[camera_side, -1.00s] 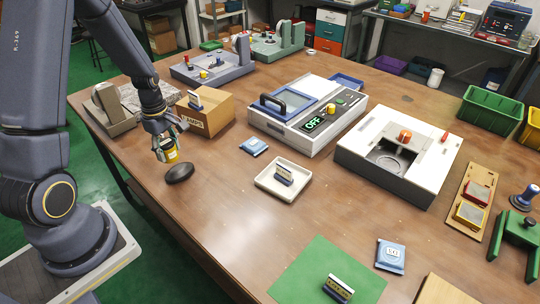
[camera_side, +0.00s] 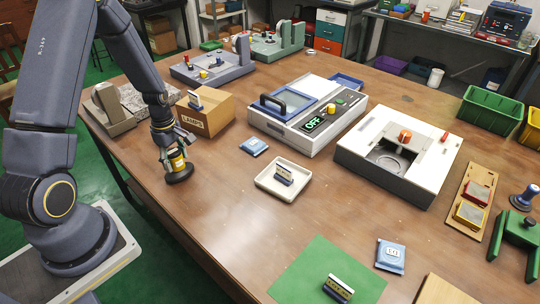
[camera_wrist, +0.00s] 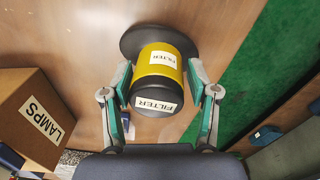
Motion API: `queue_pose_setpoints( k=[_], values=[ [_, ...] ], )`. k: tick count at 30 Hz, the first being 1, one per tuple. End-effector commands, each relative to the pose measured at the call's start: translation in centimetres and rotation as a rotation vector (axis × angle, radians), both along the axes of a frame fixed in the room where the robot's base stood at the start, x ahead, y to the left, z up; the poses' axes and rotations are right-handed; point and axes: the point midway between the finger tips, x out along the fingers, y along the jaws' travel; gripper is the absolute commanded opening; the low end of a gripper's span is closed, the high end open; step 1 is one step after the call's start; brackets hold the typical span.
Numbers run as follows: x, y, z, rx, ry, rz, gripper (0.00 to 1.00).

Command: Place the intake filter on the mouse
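The intake filter is a yellow cylinder with a dark end cap and white FILTER labels. It shows in the wrist view (camera_wrist: 158,62) and the side view (camera_side: 177,160). My gripper (camera_side: 176,157) has its fingers on both sides of the filter, and they appear to touch it in the wrist view (camera_wrist: 160,85).
A LAMPS cardboard box (camera_side: 208,113) stands close behind and right of my gripper. A white tray (camera_side: 262,183) with a small stamp and a blue packet (camera_side: 253,146) lie to the right. The table between the mouse and the green mat (camera_side: 310,270) is clear.

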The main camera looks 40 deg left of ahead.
Motion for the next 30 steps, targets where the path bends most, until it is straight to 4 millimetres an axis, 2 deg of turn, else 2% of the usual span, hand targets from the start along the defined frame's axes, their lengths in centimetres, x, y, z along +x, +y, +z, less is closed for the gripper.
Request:
queue_pose_setpoints(
  k=[1,3,14,17,24,30],
  values=[
    [0.0,0.0,0.0,0.000,0.000,0.000,0.68],
    [0.0,0.0,0.0,0.000,0.000,0.000,0.75],
    [0.0,0.0,0.5,0.001,-0.002,0.000,0.75],
    [0.1,0.1,1.9,0.003,-0.003,0.000,0.75],
    [0.1,0.1,7.3,0.004,-0.005,-0.001,0.75],
    [0.1,0.1,10.9,0.003,-0.003,0.000,0.75]
  ],
)
